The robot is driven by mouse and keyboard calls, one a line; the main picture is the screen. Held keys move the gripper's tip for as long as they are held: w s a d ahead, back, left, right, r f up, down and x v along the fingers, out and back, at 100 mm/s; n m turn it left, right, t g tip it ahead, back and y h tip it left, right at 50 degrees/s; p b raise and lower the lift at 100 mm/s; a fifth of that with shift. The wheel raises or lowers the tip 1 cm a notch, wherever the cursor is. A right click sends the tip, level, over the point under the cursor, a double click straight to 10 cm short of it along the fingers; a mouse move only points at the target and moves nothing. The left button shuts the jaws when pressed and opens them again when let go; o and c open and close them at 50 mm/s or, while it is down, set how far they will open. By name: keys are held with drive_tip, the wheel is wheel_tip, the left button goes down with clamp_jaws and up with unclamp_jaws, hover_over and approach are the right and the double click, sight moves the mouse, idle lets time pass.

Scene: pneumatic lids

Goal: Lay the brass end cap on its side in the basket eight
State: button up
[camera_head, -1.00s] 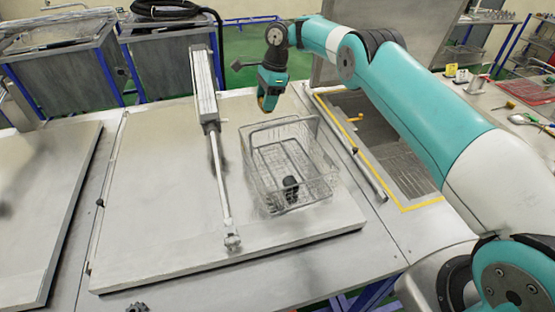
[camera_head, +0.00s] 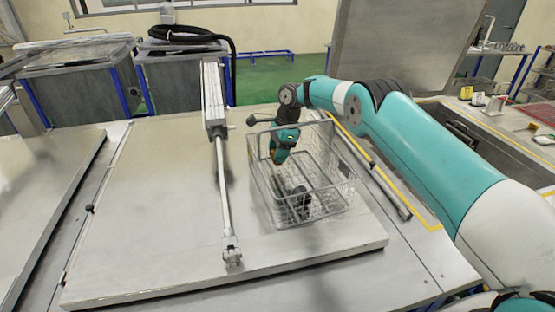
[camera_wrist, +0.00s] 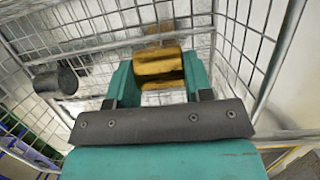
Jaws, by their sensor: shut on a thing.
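The brass end cap (camera_wrist: 158,66) is a gold-coloured cylinder between my gripper's teal fingers in the wrist view. My gripper (camera_head: 281,157) is shut on it and points down inside the upper part of the wire basket (camera_head: 349,178). The basket's wire walls (camera_wrist: 228,50) surround the gripper in the wrist view. In the head view the cap is mostly hidden by the gripper. I cannot tell whether the cap touches the basket floor.
A dark cylindrical piece (camera_head: 299,197) lies in the basket's near part; it also shows at left in the wrist view (camera_wrist: 57,80). The basket stands on a flat metal lid (camera_head: 150,230). A pneumatic cylinder with its rod (camera_head: 224,190) lies left of the basket.

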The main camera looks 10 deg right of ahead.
drive_tip(key=shift+f, duration=1.15)
drive_tip(key=shift+f, duration=0.2)
drive_tip(key=o, duration=1.2)
drive_tip(key=shift+r, duration=0.15)
